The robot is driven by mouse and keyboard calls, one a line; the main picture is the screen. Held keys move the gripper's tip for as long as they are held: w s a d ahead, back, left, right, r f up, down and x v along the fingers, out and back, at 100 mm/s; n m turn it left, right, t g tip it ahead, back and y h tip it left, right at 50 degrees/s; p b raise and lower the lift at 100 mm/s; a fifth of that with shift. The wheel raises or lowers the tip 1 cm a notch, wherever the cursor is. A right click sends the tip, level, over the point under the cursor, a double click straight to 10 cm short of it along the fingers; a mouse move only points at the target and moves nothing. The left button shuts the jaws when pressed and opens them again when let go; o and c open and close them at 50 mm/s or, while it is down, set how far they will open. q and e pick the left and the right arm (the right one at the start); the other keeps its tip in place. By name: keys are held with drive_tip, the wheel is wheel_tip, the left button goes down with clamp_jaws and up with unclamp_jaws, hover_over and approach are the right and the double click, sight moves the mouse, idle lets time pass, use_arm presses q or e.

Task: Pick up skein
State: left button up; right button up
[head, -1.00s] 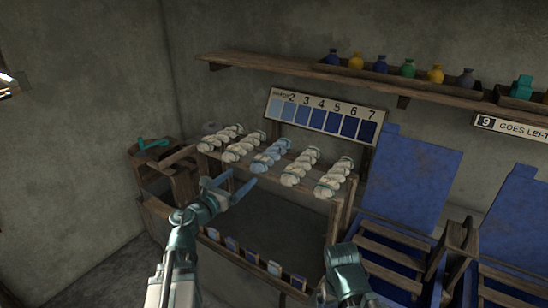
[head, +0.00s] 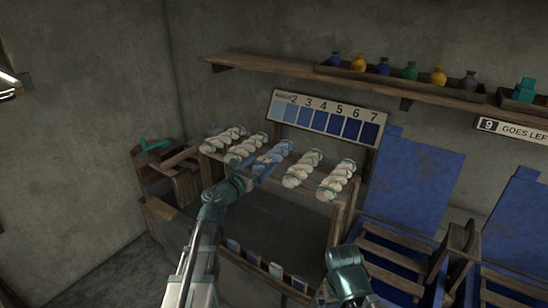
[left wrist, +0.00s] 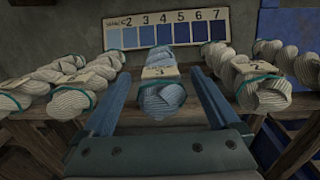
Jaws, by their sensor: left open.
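Several twisted skeins lie side by side on a wooden rack. The blue skein (head: 274,154) is in the middle, with cream skeins (head: 303,168) on both sides. In the left wrist view the blue skein (left wrist: 160,97) carries a tag marked 3 and a teal tie. My left gripper (head: 258,172) is at the front end of the blue skein. In the left wrist view its two open fingers (left wrist: 163,92) stand on either side of the blue skein, with a gap at each side. My right gripper's fingertips are not visible; only part of that arm shows at the bottom.
A numbered board of blue shades (head: 325,119) stands behind the skeins. Cream skeins lie close on the left (left wrist: 67,98) and right (left wrist: 262,90) of my fingers. A wall shelf (head: 420,92) with small bottles runs above. Blue-covered wooden frames (head: 412,180) stand to the right.

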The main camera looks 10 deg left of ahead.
use_arm(q)
drive_tip(key=x, duration=0.3)
clamp_jaws()
idle(0.5)
drive_tip(key=shift+r, duration=0.15)
wheel_tip(320, 180, up, 10)
drive_tip(key=p, duration=1)
